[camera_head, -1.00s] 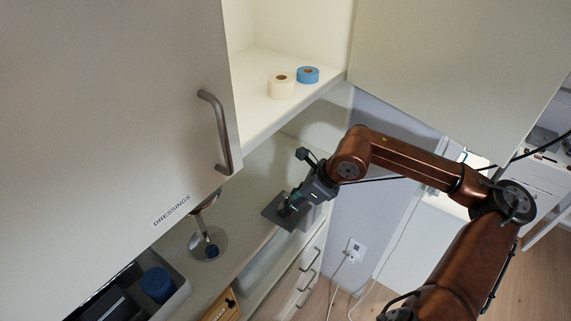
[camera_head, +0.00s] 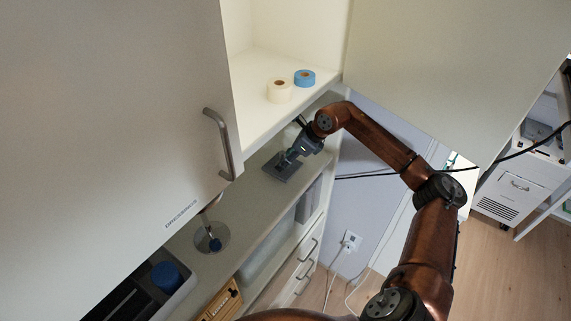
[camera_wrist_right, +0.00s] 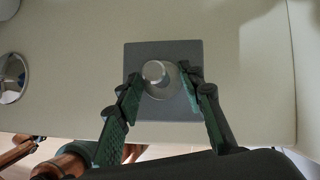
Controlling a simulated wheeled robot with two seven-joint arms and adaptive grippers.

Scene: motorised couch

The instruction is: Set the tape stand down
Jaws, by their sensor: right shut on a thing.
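The tape stand has a dark grey square base (camera_head: 280,169) and a round, pale metal post. In the right wrist view its base (camera_wrist_right: 163,55) is seen from above, with the post (camera_wrist_right: 154,72) between my fingers. My right gripper (camera_head: 293,154) is shut on the tape stand, and its green-padded fingers (camera_wrist_right: 160,83) sit on both sides of the post. The base is level over the worktop (camera_head: 262,205), at the end under the open cupboard; I cannot tell whether it touches. My left gripper is not in view.
A cream tape roll (camera_head: 279,91) and a blue tape roll (camera_head: 304,78) sit on the cupboard shelf above.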

